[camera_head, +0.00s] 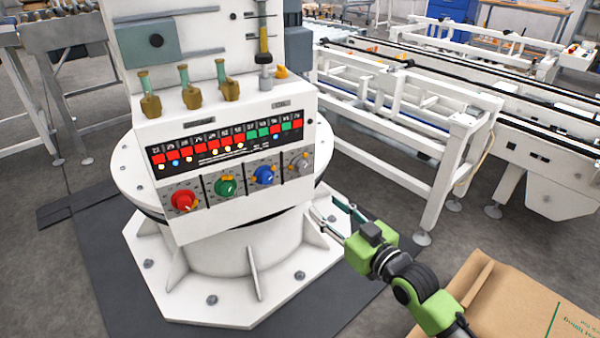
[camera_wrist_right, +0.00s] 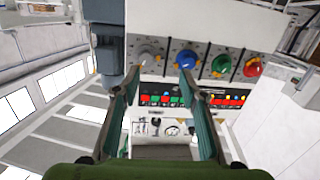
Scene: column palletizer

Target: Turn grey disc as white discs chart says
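The grey disc (camera_head: 298,163) is the rightmost knob on the front of the white column, with an orange mark at its upper edge. In the right wrist view the grey disc (camera_wrist_right: 149,56) lies just beyond my fingers. A strip chart (camera_head: 226,144) of red and green cells with small bright dots runs above the knobs; its writing is too small to read. My right gripper (camera_head: 330,210) is open and empty, below and right of the grey disc and apart from it. In the wrist view its fingertips (camera_wrist_right: 160,75) point towards the panel. My left gripper is not in view.
Left of the grey disc sit blue (camera_head: 263,175), green (camera_head: 226,187) and red (camera_head: 184,201) knobs. Brass valves (camera_head: 190,97) stand on the ledge above. A cardboard box (camera_head: 515,305) lies at lower right, and a white conveyor frame (camera_head: 455,140) stands right of the column.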

